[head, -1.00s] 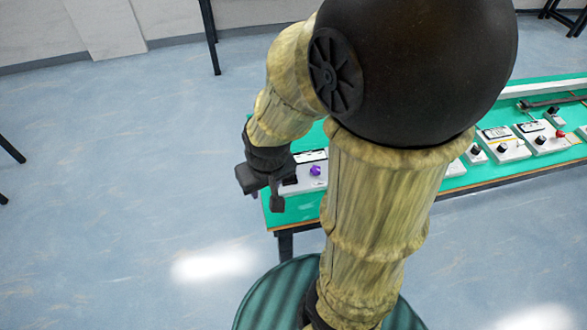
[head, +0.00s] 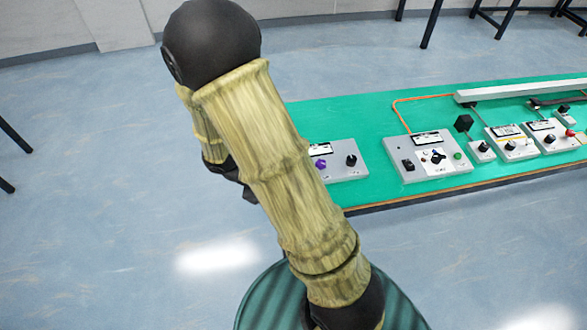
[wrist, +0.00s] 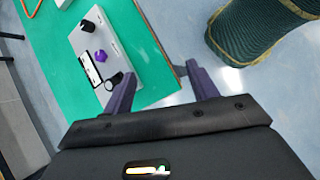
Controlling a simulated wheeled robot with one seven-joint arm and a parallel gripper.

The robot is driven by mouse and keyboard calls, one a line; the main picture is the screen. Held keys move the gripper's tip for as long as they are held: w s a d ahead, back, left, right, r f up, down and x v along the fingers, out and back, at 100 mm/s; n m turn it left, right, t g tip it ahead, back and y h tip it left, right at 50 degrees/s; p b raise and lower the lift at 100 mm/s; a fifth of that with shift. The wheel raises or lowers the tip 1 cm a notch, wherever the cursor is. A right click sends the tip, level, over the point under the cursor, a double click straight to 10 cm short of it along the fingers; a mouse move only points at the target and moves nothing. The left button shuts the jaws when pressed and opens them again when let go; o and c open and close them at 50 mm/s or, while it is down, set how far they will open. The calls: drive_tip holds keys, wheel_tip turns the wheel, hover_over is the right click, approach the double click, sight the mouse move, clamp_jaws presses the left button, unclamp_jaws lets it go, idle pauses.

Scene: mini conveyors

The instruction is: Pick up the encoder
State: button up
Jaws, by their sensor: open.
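No part in view is clearly marked as the encoder, so I cannot tell which it is. The nearest candidate is a grey control box (head: 345,172) at the table's left end, with a purple knob (head: 320,164), a black knob and a label. The box also shows in the wrist view (wrist: 117,42), upper left of the fingers. My gripper (wrist: 160,85) is open and empty, its purple-tinted fingers apart, over the table's edge and the floor. In the head view my gripper (head: 242,183) is mostly hidden behind my arm.
The green table (head: 370,116) holds another grey box (head: 428,168) with switches, several smaller boxes to the right, an orange cable (head: 398,112) and a pale rail (head: 520,90). The table's left end is partly hidden by my arm. The floor to the left is clear.

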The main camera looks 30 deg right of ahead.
drive_tip(key=w+a+f+n+t+h, duration=0.1)
drive_tip(key=w+f+n+t+h, duration=0.5)
drive_tip(key=w+f+n, duration=0.2)
drive_tip(key=w+n, duration=0.2)
drive_tip(key=n, duration=0.1)
drive_tip(key=shift+w+f+n+b, duration=0.15)
drive_tip(key=shift+f+n+b, duration=0.15)
drive_tip(key=shift+f+b, duration=0.1)
drive_tip(key=p+x, duration=0.2)
drive_tip(key=x, duration=1)
drive_tip(key=shift+w+r, duration=0.15)
drive_tip(key=shift+w, duration=0.05)
drive_tip(key=shift+d, duration=0.1)
drive_tip(key=p+x, duration=0.1)
drive_tip(key=x, duration=0.1)
drive_tip(key=p+x, duration=0.1)
drive_tip(key=x, duration=0.2)
drive_tip(key=shift+w+r, duration=0.2)
drive_tip(key=shift+w, duration=0.05)
